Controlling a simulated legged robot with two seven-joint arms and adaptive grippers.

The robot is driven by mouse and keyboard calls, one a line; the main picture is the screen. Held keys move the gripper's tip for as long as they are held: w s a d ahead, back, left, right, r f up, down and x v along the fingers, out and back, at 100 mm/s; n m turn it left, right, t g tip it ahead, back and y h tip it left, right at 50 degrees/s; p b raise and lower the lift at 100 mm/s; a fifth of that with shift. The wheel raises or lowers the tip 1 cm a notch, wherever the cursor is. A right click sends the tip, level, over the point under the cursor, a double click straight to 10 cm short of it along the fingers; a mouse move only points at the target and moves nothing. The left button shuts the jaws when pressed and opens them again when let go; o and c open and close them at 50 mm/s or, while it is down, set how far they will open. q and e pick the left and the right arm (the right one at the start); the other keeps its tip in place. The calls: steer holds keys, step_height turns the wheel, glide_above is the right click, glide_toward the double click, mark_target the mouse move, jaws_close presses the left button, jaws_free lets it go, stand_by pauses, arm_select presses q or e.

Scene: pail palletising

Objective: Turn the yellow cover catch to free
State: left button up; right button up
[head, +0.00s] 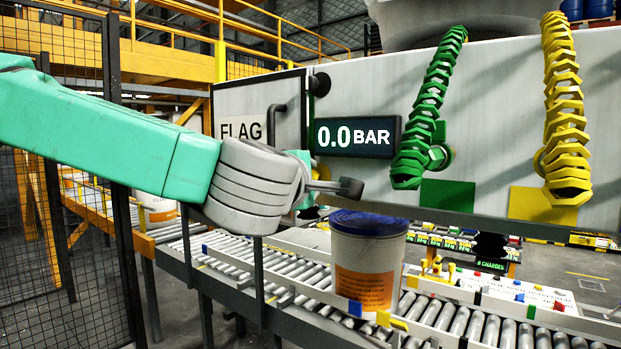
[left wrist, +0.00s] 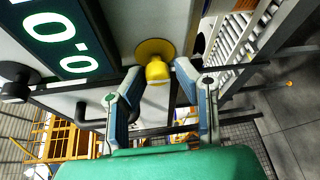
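The yellow cover catch (left wrist: 158,73) is a rounded yellow knob on a round yellow base against the grey panel, in the left wrist view. My left gripper (left wrist: 157,70) is open, with one finger on each side of the catch. A gap shows between the catch and each fingertip, so the fingers do not look closed on it. My right gripper is in neither view.
A display (head: 357,136) reading 0.0 BAR and a FLAG door (head: 243,111) with a dark handle are beside the arm. A white pail (head: 362,270) with a blue lid stands below on the roller conveyor (head: 480,325). Green (head: 428,105) and yellow (head: 565,110) segmented hoses hang at right.

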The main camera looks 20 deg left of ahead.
arm_select(q)
steer(key=shift+o, duration=0.4)
steer(key=shift+w+a, duration=0.1)
steer(key=shift+a, duration=0.05)
steer(key=s, duration=0.7)
steer(key=shift+s+r, duration=0.3)
steer(key=shift+s, duration=0.1)
steer(key=shift+f, duration=0.1)
